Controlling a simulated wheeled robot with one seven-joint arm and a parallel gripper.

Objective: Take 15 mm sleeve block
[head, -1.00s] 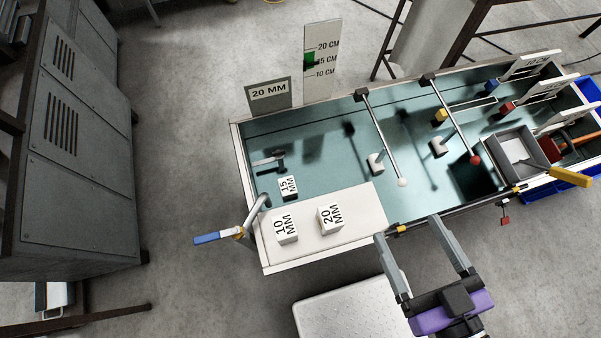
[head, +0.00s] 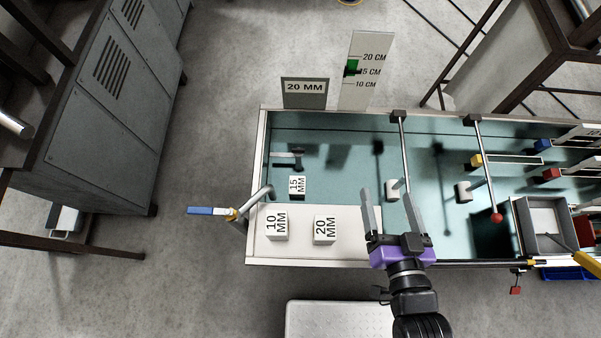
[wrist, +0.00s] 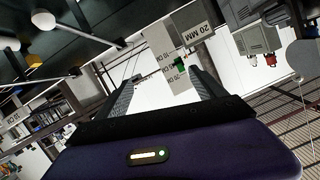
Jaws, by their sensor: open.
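The 15 mm sleeve block (head: 297,186) is a small white block with black lettering. In the head view it sits on the teal bed, just behind the white shelf's left part. My gripper (head: 390,212) is open and empty, to the right of the block and apart from it, over the right end of the white shelf. In the wrist view the two fingers of my gripper (wrist: 160,88) stand apart with nothing between them. The block cannot be made out in the wrist view.
The 10 mm block (head: 276,224) and 20 mm block (head: 325,229) stand on the white shelf (head: 349,243). A blue-handled lever (head: 207,211) juts out at the left edge. A 20 MM sign (head: 304,93) and a height scale (head: 366,72) stand behind. A red-tipped rod (head: 488,170) crosses the bed.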

